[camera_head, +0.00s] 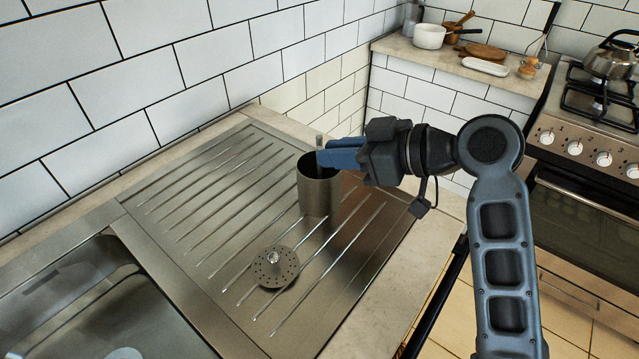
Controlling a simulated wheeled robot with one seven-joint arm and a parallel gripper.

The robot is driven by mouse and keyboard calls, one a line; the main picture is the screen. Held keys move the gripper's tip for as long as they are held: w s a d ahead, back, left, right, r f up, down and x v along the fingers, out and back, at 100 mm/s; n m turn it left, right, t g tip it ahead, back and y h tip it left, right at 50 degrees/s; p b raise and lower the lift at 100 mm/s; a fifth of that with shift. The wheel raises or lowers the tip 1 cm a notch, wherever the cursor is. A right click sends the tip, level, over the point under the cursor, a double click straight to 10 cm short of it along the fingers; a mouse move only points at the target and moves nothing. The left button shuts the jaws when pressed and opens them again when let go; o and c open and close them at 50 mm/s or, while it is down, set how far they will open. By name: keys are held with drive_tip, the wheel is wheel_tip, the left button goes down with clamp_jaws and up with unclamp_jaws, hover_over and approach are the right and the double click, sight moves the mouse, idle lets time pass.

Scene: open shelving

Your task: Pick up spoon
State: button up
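A metal cup (318,192) stands upright on the ribbed steel drainboard. A thin grey piece (319,142), perhaps the end of the spoon's handle, shows just above the far side of the cup's rim at my fingertips. The rest of it is hidden, and no spoon bowl is visible. My gripper (325,157) reaches in from the right, with its blue fingers over the cup's opening. The fingers are seen from the side, so the gap between them and any hold on the grey piece cannot be made out.
A perforated strainer disc (275,267) lies on the drainboard (190,190) in front of the cup. The sink basin (90,310) is at lower left, and a tiled wall (180,75) rises behind. The stove (590,120) and a counter with a white pot (429,36) are farther right.

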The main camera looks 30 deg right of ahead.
drive_tip(key=shift+x, duration=1.8)
clamp_jaws()
